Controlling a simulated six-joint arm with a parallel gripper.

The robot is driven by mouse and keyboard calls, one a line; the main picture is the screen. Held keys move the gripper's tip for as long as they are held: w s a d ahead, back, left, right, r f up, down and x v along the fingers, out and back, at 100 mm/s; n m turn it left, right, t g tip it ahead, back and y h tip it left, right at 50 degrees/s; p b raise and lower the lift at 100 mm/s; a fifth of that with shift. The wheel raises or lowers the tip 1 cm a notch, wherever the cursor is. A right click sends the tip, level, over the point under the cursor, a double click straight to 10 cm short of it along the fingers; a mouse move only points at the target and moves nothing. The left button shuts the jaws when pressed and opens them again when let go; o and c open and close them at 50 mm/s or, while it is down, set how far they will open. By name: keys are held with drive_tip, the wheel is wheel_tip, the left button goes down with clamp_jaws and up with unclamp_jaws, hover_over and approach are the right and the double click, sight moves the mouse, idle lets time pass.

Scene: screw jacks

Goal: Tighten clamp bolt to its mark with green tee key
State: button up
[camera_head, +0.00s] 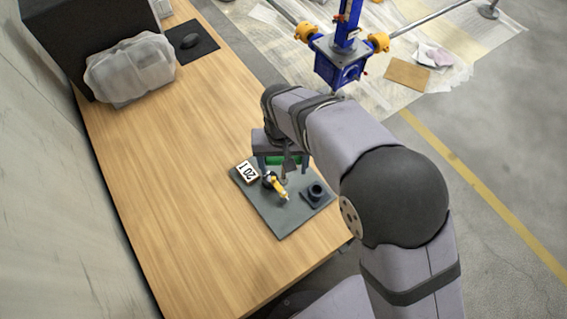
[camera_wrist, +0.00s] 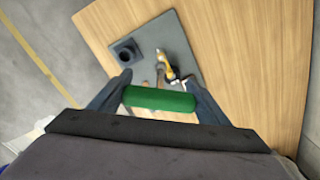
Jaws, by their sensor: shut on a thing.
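My gripper (camera_wrist: 160,98) is shut on the green handle of the tee key (camera_wrist: 150,97), which lies crosswise between the two fingers. In the head view, the green handle (camera_head: 275,159) shows partly under my gripper (camera_head: 281,160). The key's shank points down toward the mat, and its tip is too blurred to place. A small fixture with a yellow lever (camera_head: 280,188) and a dark body stands on the grey mat (camera_head: 277,224). The yellow part (camera_wrist: 161,58) also shows beyond the handle in the wrist view. The clamp bolt and its mark are too small to tell.
A dark block with a round socket (camera_head: 317,191) stands on the mat's right side. A white card with black digits (camera_head: 247,172) is at its left. A plastic-covered object (camera_head: 131,69) and a mouse on a black pad (camera_head: 190,41) lie far back. The wooden bench's left side is clear.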

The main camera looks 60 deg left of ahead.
sight(284, 180)
wheel_tip(284, 180, down, 8)
drive_tip(key=b, duration=0.5)
drive_tip(key=shift+r, duration=0.25)
drive_tip(key=shift+r+n, duration=0.45)
drive_tip(key=shift+n, duration=0.15)
drive_tip(key=n, duration=0.3)
drive_tip(key=shift+r+n, duration=0.2)
drive_tip(key=shift+n, duration=0.1)
drive_tip(key=n+p, duration=0.1)
drive_tip(key=n, duration=0.3)
drive_tip(key=shift+w+f+n, duration=0.1)
drive_tip(key=shift+n, duration=0.3)
drive_tip(key=shift+f, duration=0.8)
